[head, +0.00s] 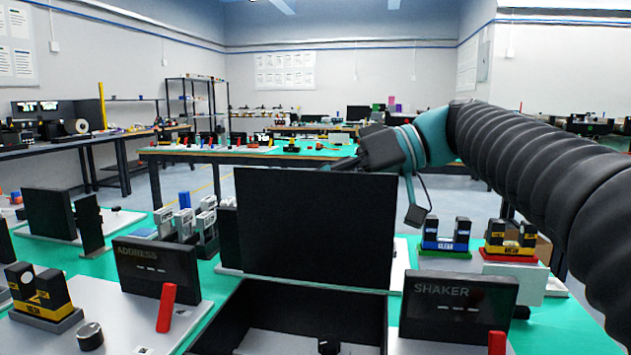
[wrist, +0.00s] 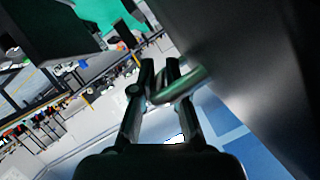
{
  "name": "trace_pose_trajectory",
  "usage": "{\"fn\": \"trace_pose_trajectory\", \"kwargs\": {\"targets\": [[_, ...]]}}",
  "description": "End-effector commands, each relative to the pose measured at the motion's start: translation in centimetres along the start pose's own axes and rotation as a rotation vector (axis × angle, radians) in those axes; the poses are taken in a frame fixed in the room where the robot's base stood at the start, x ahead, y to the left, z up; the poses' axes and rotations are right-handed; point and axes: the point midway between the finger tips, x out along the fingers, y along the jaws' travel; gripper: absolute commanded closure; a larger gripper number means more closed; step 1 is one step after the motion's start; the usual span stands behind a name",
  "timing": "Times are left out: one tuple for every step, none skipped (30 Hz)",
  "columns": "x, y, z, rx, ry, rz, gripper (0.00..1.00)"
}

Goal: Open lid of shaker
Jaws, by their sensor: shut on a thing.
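The shaker (head: 300,300) is an open black box at the bottom centre of the head view, beside a black panel labelled SHAKER (head: 458,305). Its black lid (head: 315,228) stands about upright at the back of the box. My arm reaches from the right to behind the lid, which hides most of my gripper in the head view. In the wrist view my gripper (wrist: 160,70) is closed around a metallic bar handle (wrist: 184,87). The lid (wrist: 262,70) fills the right side of that view as a large dark plate.
A black panel labelled ADDRESS (head: 158,270) stands left of the box. A red lever (head: 166,308) and a dark knob (head: 89,336) are nearby. A green-topped bench (head: 250,155) is behind.

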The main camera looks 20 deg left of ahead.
Motion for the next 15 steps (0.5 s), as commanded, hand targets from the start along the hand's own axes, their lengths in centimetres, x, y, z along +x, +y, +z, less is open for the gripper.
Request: {"fn": "trace_pose_trajectory", "kwargs": {"targets": [[0.02, -0.14, -0.11, -0.002, 0.002, -0.002, 1.0], [0.01, -0.14, -0.11, -0.002, 0.002, -0.002, 0.83], [0.0, -0.14, -0.11, -0.002, 0.002, -0.002, 0.77], [-0.01, -0.13, -0.11, -0.002, 0.002, -0.002, 0.77], [-0.03, -0.12, -0.1, -0.002, 0.002, -0.001, 0.77], [-0.05, -0.09, -0.09, -0.002, 0.003, -0.001, 0.77], [-0.08, -0.07, -0.08, -0.001, 0.003, 0.0, 0.77], [-0.1, -0.05, -0.07, -0.001, 0.003, 0.0, 0.77], [-0.13, -0.03, -0.06, -0.001, 0.003, 0.001, 0.77], [-0.14, -0.01, -0.05, 0.0, 0.003, 0.001, 0.77], [-0.16, 0.01, -0.04, 0.0, 0.003, 0.002, 0.77], [-0.21, 0.02, -0.04, 0.0, 0.003, 0.002, 0.77], [-0.29, 0.04, -0.04, 0.0, 0.003, 0.002, 0.77], [-0.41, 0.06, -0.04, 0.0, 0.003, 0.003, 0.77], [-0.67, 0.08, -0.04, 0.0, 0.004, 0.003, 0.77]]}}
